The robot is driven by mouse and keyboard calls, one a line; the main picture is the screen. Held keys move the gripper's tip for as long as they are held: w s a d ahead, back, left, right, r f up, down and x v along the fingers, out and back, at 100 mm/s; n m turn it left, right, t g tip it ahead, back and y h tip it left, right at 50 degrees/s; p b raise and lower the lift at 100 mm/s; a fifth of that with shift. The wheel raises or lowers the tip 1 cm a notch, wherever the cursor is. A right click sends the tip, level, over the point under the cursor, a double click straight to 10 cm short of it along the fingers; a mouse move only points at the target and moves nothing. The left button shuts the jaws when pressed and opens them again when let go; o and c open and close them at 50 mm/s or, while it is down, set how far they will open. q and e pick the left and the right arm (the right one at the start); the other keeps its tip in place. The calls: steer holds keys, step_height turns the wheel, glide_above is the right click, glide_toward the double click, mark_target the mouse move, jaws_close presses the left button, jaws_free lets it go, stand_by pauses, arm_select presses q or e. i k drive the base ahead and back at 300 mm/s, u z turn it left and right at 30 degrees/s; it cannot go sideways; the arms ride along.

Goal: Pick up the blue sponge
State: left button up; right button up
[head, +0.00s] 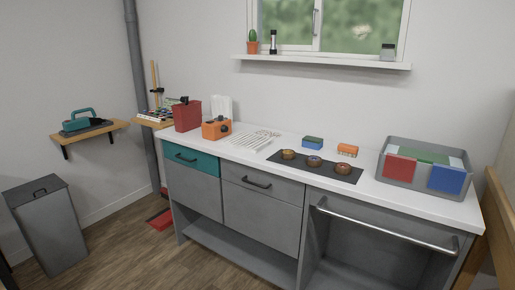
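A small blue block with a green top, which looks like the blue sponge (312,144), lies on the white countertop (270,158) near the wall, behind the dark mat. Nothing covers it and nothing is touching it. A similar orange block (347,151) lies to its right, a short gap away. Neither of my grippers shows in the head view.
A dark mat (340,178) with three round brownish objects lies in front of the sponge. A grey bin (399,173) with coloured panels stands at the right. White utensils (256,140), an orange box (216,128) and a red container (187,115) are to the left.

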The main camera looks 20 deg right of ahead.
mark_target(310, 142)
steer(key=u, duration=0.75)
steer(key=i, duration=2)
steer(key=z, duration=1.05)
